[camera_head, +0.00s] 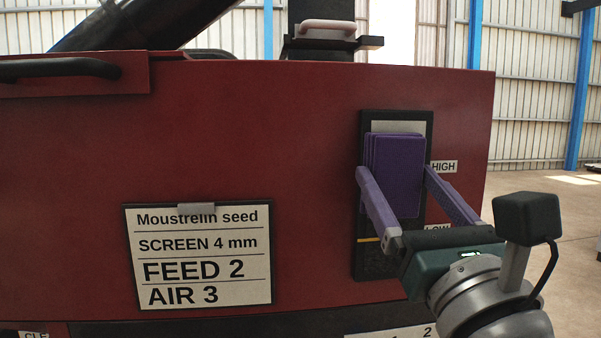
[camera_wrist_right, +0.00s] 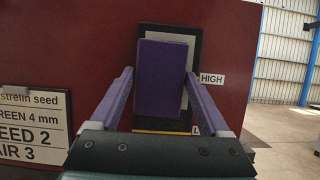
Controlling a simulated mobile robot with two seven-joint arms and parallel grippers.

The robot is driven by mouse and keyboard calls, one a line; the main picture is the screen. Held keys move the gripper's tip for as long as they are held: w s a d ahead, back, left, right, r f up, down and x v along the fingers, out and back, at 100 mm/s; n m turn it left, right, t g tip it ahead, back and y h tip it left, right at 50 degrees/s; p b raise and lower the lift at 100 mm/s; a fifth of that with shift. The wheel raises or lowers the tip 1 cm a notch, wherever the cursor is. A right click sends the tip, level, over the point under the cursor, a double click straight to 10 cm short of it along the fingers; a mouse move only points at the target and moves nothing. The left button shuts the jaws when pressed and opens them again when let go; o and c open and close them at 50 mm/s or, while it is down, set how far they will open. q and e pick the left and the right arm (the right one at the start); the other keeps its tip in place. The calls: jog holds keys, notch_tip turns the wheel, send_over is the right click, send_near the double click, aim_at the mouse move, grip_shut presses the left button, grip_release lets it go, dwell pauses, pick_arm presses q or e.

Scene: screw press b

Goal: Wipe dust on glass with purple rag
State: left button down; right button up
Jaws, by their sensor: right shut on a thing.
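The purple rag (camera_head: 398,155) is a thick folded pad, held upright between the two purple fingers of my right gripper (camera_head: 393,172). The same rag (camera_wrist_right: 160,82) shows in the right wrist view, with a finger at each side. The rag is in front of the glass (camera_head: 398,127), a tall narrow window in a black frame on the red machine. It covers much of the window; whether it touches is unclear. A pale strip shows above the rag, and a dark part with a yellow line below. Dust cannot be made out clearly. My left gripper is not in view.
A HIGH label (camera_head: 443,167) sits right of the window; a LOW label (camera_head: 437,227) is partly hidden by my gripper. A seed settings card (camera_head: 198,255) hangs on the red panel (camera_head: 250,130). A dark handle (camera_head: 60,69) sticks out at upper left. Open floor lies at right.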

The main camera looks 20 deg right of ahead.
aim_at(424, 173)
jog(key=shift+w+a, duration=0.1)
jog(key=shift+a, duration=0.25)
jog(key=shift+s+a, duration=0.2)
jog(key=shift+s, duration=0.5)
jog(key=shift+d, duration=0.1)
jog(key=shift+s+d+p, duration=0.2)
jog(key=shift+d+p, duration=0.05)
jog(key=shift+d, duration=0.65)
jog(key=shift+s+d+p, duration=0.2)
jog(key=shift+d, duration=0.65)
